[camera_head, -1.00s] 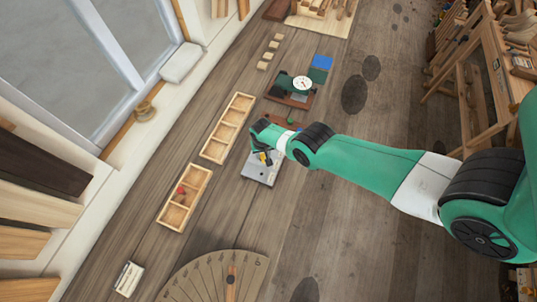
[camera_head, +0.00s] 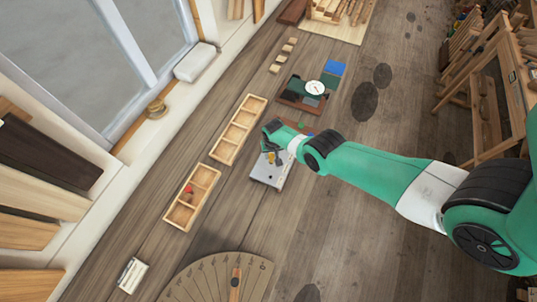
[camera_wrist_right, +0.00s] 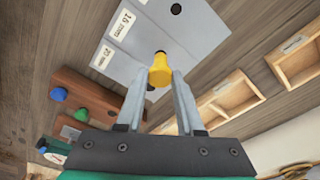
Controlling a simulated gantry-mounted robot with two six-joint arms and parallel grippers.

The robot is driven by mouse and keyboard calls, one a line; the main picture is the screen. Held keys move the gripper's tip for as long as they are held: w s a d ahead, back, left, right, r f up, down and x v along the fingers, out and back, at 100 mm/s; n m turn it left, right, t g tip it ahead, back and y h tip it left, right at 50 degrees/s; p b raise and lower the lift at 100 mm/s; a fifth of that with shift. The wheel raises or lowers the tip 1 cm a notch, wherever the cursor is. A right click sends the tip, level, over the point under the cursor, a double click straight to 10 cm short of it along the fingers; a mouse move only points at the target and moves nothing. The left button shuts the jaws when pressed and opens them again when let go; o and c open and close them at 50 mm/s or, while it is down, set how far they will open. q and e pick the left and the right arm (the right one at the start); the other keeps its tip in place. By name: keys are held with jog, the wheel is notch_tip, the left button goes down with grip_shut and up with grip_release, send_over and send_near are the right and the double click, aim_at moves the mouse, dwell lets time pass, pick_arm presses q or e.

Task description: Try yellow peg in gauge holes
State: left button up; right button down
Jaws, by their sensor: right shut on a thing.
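The yellow peg (camera_wrist_right: 159,72) is between the fingertips of my right gripper (camera_wrist_right: 160,82), which is shut on it. The peg's far end points at the grey gauge plate (camera_wrist_right: 150,40), which has white size labels and a dark hole (camera_wrist_right: 176,9) near the top of the wrist view. I cannot tell whether the peg's hidden tip is in a hole or just above the plate. In the head view my right gripper (camera_head: 272,153) is over the upper part of the gauge plate (camera_head: 266,175). My left gripper is not in view.
A brown block with blue (camera_wrist_right: 58,94) and green (camera_wrist_right: 82,115) knobs lies beside the plate. Wooden trays (camera_head: 216,155) (camera_head: 168,221) lie left of it; the lower holds a red piece (camera_head: 188,190). A dial device (camera_head: 315,87) stands beyond.

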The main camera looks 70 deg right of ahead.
jog(key=shift+f, duration=0.15)
dwell(0.8)
jog(key=shift+f+b, duration=0.4)
jog(key=shift+b, duration=0.1)
jog(key=shift+f, duration=0.2)
jog(key=shift+r, duration=0.15)
dwell(0.4)
jog(key=shift+r+p, duration=1.5)
jog(key=shift+r, duration=0.05)
jog(key=shift+f, duration=0.1)
jog(key=shift+f+b, duration=0.95)
jog(key=shift+f+b, duration=0.45)
